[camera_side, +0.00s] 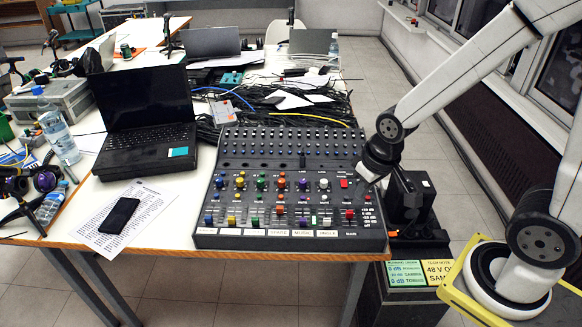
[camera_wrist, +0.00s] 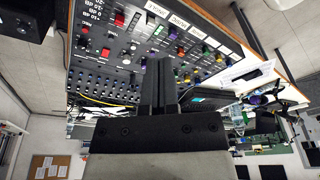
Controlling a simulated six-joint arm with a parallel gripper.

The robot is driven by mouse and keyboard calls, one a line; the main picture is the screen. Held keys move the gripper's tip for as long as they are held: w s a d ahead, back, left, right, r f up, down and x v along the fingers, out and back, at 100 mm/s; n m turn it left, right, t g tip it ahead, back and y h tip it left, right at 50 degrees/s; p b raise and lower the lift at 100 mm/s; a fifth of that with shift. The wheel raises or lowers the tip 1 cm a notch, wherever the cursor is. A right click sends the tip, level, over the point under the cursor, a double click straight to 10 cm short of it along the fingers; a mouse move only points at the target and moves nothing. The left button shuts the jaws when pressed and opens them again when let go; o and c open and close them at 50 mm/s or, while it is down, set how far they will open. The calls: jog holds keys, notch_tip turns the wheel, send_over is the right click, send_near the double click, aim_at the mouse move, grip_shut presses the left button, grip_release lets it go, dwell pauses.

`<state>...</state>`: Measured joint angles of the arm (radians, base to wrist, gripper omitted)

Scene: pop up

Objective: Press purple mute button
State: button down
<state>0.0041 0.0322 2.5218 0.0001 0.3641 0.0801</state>
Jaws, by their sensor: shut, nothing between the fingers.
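The mixer (camera_side: 230,150) lies on the table, with columns of coloured knobs and buttons. In the side view a purple control (camera_side: 302,184) sits in the middle rows, between an orange one and a white one, and another purple piece (camera_side: 302,223) sits lower in that column. I cannot read which is the mute button. A purple control (camera_wrist: 172,33) also shows in the wrist view, near the top. My gripper (camera_side: 362,182) is shut and empty, above the mixer's right side and apart from the purple controls. Its dark fingers show in the wrist view (camera_wrist: 158,72).
A laptop (camera_side: 145,105) stands left of the mixer, with a phone (camera_side: 119,215) on a printed sheet and a water bottle (camera_side: 58,135) farther left. Tangled cables (camera_side: 320,108) lie behind the mixer. The table's edge is close along the mixer's front and right.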

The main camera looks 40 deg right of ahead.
jog(key=w+d+f+m+g, duration=0.1)
jog(key=w+d+f+m, duration=0.15)
jog(key=w+m, duration=1)
jog(key=m+g, duration=0.2)
jog(key=m, duration=1.2)
send_over(303, 197)
notch_tip(303, 197, down, 8)
jog(key=f, duration=0.1)
jog(key=shift+a+r+n, duration=0.1)
jog(key=shift+r+n, duration=0.15)
jog(key=shift+f, duration=0.15)
jog(key=shift+f, duration=3.95)
jog(key=shift+f, duration=0.2)
